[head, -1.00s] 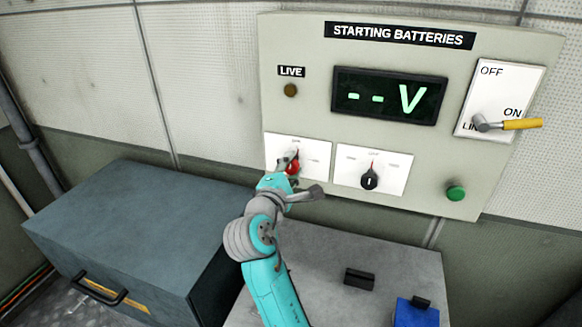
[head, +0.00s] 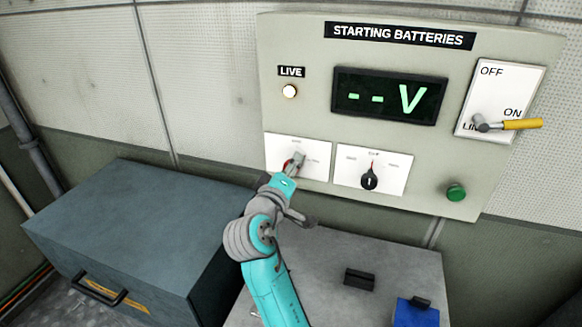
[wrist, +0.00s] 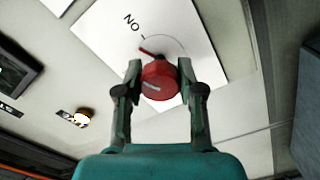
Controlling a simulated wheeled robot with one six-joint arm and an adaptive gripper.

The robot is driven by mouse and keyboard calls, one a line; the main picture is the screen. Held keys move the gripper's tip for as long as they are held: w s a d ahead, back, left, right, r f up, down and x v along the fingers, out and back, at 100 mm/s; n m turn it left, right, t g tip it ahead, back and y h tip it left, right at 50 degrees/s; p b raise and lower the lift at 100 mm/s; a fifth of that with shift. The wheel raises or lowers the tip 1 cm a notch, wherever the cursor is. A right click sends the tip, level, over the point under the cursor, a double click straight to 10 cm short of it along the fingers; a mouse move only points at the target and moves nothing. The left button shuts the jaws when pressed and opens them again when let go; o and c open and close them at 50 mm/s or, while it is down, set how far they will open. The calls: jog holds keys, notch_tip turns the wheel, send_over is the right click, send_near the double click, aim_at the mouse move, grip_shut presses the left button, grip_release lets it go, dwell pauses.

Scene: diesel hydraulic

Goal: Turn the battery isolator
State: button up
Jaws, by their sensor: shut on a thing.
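The battery isolator is a red rotary knob (wrist: 160,80) on a white plate (wrist: 187,27) at the lower left of the panel. In the wrist view its red pointer lies toward the ON mark. My gripper (wrist: 159,72) is shut on the knob, one finger on each side. In the head view my gripper (head: 294,163) covers most of the knob, and only a bit of red shows beside it. The LIVE lamp (head: 289,91) above is lit pale. The voltage display (head: 390,97) shows two dashes and a V.
A selector with a black knob (head: 369,180) sits just right of the isolator. A yellow-handled lever (head: 520,124) points at ON, and a green button (head: 456,193) is below it. A blue-grey box (head: 130,235) stands left, and a grey bench (head: 330,260) lies below.

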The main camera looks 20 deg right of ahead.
jog(key=m, duration=0.4)
jog(key=shift+m, duration=0.3)
jog(key=shift+f, duration=0.1)
dwell(0.5)
jog(key=o, duration=1.2)
jog(key=shift+c, duration=0.2)
jog(key=v, duration=1.2)
